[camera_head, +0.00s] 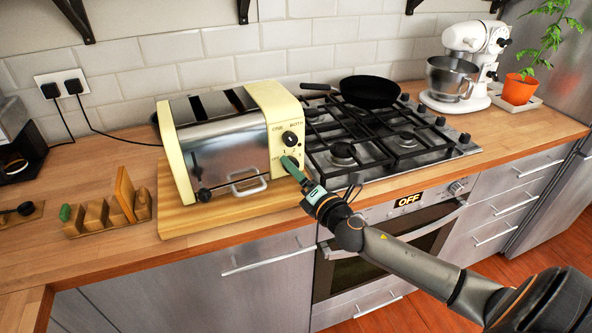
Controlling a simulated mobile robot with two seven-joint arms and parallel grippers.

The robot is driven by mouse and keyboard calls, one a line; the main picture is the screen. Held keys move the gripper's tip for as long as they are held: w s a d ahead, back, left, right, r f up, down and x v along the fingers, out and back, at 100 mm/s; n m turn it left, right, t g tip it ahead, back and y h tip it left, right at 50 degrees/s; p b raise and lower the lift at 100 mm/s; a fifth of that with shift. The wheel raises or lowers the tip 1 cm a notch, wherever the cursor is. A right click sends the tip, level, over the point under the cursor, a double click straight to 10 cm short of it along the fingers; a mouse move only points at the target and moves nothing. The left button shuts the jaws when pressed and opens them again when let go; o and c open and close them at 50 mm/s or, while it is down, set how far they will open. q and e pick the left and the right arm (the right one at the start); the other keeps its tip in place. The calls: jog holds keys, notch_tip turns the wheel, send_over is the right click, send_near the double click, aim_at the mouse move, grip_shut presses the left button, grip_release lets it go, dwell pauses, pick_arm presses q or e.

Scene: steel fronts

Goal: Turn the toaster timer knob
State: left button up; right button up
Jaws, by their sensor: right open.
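The toaster (228,148) is cream and steel and stands on a wooden board (222,211) on the counter. A round black knob (290,138) sits on its cream end panel, with small lettering above and below it. A black lever knob (204,195) is low on its left front. My right gripper (287,164), with green fingers, is at the end panel just below the black knob. It is open, and its fingertips are close to the panel; I cannot tell if they touch. The panel area behind the fingers is hidden. My left gripper is not in view.
A gas stove (385,140) with a dark pan (369,91) is right of the toaster. A wooden rack (105,215) is on the left. A white mixer (465,62) stands at the back right.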

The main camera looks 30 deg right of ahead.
jog(key=shift+w, duration=0.15)
grip_shut()
dwell(0.6)
